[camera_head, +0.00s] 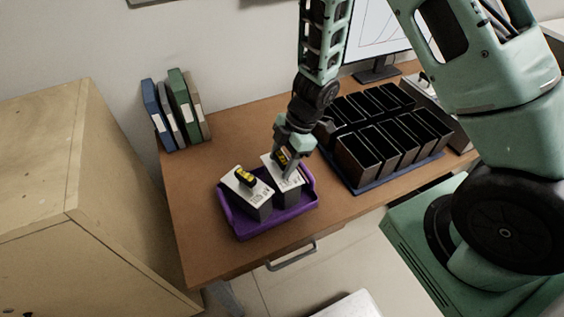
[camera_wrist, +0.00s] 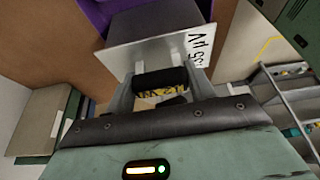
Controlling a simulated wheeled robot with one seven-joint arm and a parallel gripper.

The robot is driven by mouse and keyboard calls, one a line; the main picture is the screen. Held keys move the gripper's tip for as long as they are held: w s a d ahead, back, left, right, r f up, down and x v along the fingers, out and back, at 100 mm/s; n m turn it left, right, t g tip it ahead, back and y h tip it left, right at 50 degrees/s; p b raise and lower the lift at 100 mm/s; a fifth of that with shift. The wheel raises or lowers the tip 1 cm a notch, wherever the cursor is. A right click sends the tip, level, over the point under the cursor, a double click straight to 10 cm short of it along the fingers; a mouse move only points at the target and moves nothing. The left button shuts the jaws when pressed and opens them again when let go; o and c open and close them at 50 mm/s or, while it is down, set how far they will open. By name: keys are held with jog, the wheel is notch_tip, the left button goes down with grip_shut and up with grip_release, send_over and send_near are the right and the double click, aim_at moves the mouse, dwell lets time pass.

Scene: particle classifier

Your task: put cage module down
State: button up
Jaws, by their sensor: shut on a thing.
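Two cage modules with light tops, dark sides and black-and-yellow handles are at the purple tray (camera_head: 243,230). The left cage module (camera_head: 249,196) stands in the tray. My gripper (camera_head: 285,160) is shut on the handle of the right cage module (camera_head: 289,193), which is upright at the tray's right side. Whether its base touches the tray floor is hidden. In the wrist view, the held cage module (camera_wrist: 150,45) shows its white lettered top, with its handle (camera_wrist: 160,84) between my fingers. Part of the purple tray (camera_wrist: 97,12) shows behind it.
A dark rack (camera_head: 385,172) of several open black boxes stands to the right on the brown table (camera_head: 205,245). Binders (camera_head: 177,110) stand at the back left. A monitor (camera_head: 375,45) is at the back right, and a wooden cabinet (camera_head: 70,180) is at the left.

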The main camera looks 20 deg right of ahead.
jog(key=shift+f, duration=0.3)
jog(key=shift+f, duration=0.15)
jog(key=o, duration=1.6)
jog(key=shift+o, duration=0.2)
